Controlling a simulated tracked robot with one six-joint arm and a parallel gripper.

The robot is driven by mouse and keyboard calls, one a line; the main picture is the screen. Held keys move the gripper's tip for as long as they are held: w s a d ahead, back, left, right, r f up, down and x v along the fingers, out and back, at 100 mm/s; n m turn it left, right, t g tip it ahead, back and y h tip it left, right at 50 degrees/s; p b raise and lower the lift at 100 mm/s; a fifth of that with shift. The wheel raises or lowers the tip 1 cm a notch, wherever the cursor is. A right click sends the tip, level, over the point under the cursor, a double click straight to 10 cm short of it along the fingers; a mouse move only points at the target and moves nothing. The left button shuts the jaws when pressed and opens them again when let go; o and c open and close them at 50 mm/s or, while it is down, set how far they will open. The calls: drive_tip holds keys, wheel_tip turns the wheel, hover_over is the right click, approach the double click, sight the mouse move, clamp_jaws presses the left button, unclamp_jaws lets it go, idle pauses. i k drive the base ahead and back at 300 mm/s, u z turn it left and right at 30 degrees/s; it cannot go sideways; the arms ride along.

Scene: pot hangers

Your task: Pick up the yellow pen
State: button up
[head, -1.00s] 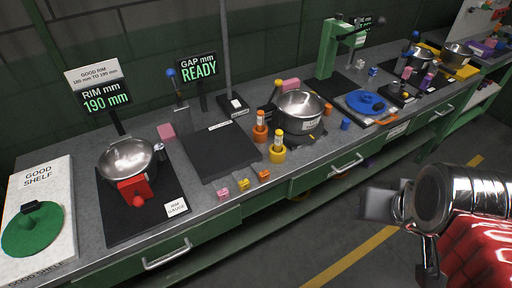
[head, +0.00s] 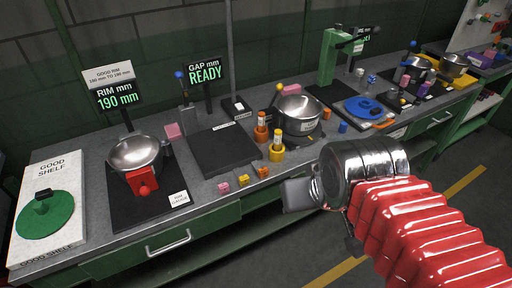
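Two upright pens with pale labelled barrels stand near the middle of the bench. The front one stands in a yellow base (head: 277,153) and looks like the yellow pen (head: 278,137); the other, orange pen (head: 261,120) stands behind it to the left. My gripper (head: 299,195) is in front of the bench, below and slightly right of the yellow pen in the picture, and apart from it. Only a grey block-like end of my gripper shows, with the chrome wrist and red sleeve behind it. I cannot see its finger gap or anything held.
A steel pot (head: 300,116) stands just right of the pens. Small pink, yellow and orange blocks (head: 243,180) lie along the front edge. A black mat (head: 222,150) to the left is bare. A red rim gauge (head: 142,181) with a steel bowl is further left.

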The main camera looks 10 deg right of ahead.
sight(277, 133)
drive_tip(key=u, duration=0.5)
drive_tip(key=i, duration=1)
drive_tip(key=u, duration=0.05)
